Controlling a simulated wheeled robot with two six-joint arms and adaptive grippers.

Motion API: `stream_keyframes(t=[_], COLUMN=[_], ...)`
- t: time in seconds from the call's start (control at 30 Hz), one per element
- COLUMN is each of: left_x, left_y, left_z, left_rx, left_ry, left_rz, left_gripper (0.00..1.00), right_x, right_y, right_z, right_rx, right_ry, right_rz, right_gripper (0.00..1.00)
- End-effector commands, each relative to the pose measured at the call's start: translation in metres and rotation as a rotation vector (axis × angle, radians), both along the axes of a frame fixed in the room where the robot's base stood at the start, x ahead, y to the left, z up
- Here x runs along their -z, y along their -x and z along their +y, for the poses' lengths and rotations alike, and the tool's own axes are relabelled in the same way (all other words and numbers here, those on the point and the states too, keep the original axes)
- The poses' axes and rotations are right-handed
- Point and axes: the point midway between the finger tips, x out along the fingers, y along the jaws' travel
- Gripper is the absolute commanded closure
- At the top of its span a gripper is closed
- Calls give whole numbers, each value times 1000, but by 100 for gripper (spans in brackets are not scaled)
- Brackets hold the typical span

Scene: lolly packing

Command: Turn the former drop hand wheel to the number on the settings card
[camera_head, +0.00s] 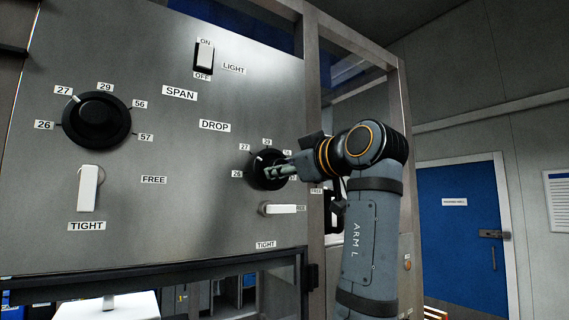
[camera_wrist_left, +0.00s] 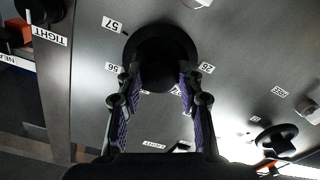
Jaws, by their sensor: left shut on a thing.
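The DROP hand wheel (camera_head: 259,179) is a round black knob on the grey panel, ringed by number labels including 26, 27 and 29. My left gripper (camera_head: 274,172) is at its face and partly covers it. In the left wrist view the two purple-padded fingers of my left gripper (camera_wrist_left: 159,82) are shut on the black wheel (camera_wrist_left: 160,35), one on each side. A small white mark shows on the wheel's upper part, seemingly near 27; its exact setting is hard to tell. No settings card is clearly readable. My right gripper is out of view.
The SPAN wheel (camera_head: 97,119) has its white mark toward 27. Its lever (camera_head: 89,188) hangs down toward TIGHT. The DROP lever (camera_head: 283,209) lies horizontal toward FREE, just below my gripper. A light switch (camera_head: 204,58) is above. A printed sheet (camera_head: 558,200) hangs beside a blue door (camera_head: 456,235).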

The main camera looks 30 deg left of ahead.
Motion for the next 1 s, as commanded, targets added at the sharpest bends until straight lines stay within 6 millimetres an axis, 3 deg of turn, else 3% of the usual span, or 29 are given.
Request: stream_keyframes(t=[0.5,1.0], left_x=[-2,-2], left_y=[-1,-1], left_z=[0,0], left_rx=[1,3], left_ry=[172,249], left_rz=[-417,-607], left_gripper=[95,95], right_x=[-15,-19], right_y=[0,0], right_z=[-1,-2], right_rx=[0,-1], right_ry=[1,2], right_rz=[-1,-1], right_gripper=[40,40])
